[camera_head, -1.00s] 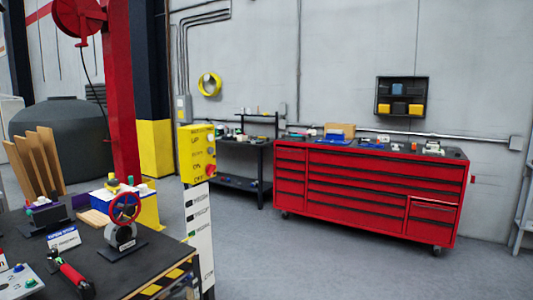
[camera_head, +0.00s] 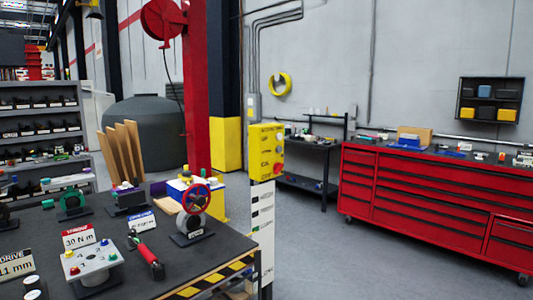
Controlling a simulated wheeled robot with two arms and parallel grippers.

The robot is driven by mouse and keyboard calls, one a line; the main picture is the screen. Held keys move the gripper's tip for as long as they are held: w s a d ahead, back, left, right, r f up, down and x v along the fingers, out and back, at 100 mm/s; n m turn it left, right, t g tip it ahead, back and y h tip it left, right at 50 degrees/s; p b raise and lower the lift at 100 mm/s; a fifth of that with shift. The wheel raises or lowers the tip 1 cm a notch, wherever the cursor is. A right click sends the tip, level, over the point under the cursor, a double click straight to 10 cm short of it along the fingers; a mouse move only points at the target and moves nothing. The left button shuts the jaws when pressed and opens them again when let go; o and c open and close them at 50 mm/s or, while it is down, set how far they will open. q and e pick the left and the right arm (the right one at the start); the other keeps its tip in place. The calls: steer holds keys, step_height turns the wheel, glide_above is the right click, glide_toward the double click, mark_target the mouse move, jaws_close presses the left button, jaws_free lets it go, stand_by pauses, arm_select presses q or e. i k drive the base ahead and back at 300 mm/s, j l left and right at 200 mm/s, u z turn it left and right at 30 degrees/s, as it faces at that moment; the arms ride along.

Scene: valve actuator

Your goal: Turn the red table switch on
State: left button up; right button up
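A dark table (camera_head: 165,265) fills the lower left of the head view. On it a light grey panel box (camera_head: 92,265) carries several small coloured knobs, among them a red one (camera_head: 74,270); which way it is set is too small to tell. A red handwheel valve (camera_head: 195,198) stands upright near the table's right edge. A red-handled tool (camera_head: 147,254) lies between the panel and the valve. Neither of my grippers is in view.
A yellow control box (camera_head: 266,152) on a white post stands just beyond the table's right corner. A red tool cabinet (camera_head: 430,205) is at the right. Shelves (camera_head: 40,125) stand at the far left. Grey floor (camera_head: 330,255) is clear between table and cabinet.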

mark_target(278, 168)
steer(key=i+l, duration=0.15)
steer(key=i, duration=0.2)
steer(key=i+l+u, duration=0.1)
steer(key=i, duration=0.3)
steer(key=i+l, duration=0.3)
steer(key=i+j+u, duration=0.05)
